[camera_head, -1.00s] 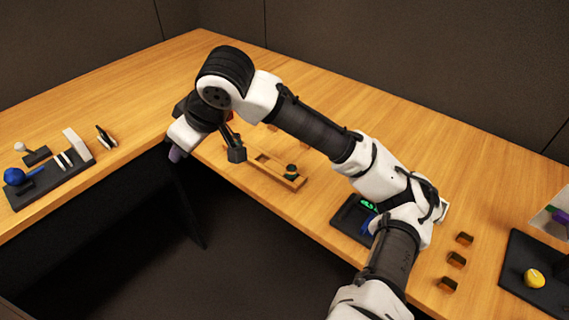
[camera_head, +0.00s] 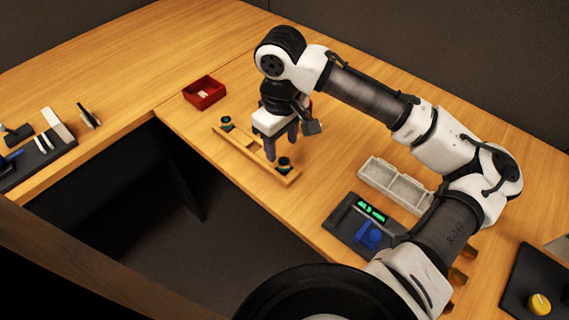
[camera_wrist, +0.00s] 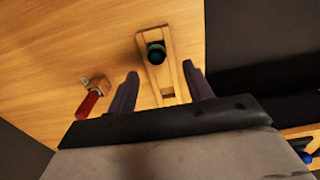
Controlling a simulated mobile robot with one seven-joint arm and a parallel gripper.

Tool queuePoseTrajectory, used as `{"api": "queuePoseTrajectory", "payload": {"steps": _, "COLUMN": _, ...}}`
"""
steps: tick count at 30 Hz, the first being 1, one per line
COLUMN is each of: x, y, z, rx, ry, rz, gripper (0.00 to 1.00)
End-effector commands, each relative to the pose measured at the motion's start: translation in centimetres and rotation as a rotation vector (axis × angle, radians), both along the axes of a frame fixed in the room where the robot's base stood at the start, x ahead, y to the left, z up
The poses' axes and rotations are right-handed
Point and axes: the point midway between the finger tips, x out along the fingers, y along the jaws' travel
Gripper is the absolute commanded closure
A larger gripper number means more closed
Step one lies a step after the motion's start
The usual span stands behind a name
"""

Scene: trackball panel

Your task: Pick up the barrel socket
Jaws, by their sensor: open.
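A wooden rack (camera_head: 238,152) lies near the table's front edge. It carries two dark, round, hollow pieces with green rims, one at its left end (camera_head: 227,123) and one at its right end (camera_head: 284,164). Either could be the barrel socket; I cannot tell which. My gripper (camera_head: 282,147) points down over the right part of the rack, close to the right-end piece. In the wrist view my gripper (camera_wrist: 161,73) is open and empty, its fingers on either side of the rack (camera_wrist: 168,91). One dark round piece (camera_wrist: 155,52) shows ahead between them.
A red bin (camera_head: 204,92) stands behind the rack's left end. A red-handled item (camera_wrist: 90,104) lies beside the rack in the wrist view. A grey divided tray (camera_head: 395,184) and a dark device with a green display (camera_head: 345,222) are to the right.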

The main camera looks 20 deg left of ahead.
Motion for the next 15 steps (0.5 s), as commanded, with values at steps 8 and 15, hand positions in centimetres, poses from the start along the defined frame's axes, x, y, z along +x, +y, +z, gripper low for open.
{"api": "queuePoseTrajectory", "payload": {"steps": 8, "x": 0.1, "y": -0.1, "z": -2.2, "rx": -0.001, "ry": -0.001, "rz": -0.001, "gripper": 0.49}}
{"api": "queuePoseTrajectory", "payload": {"steps": 15, "x": 0.4, "y": -0.4, "z": -5.6, "rx": -0.001, "ry": 0.001, "rz": 0.000, "gripper": 0.49}}
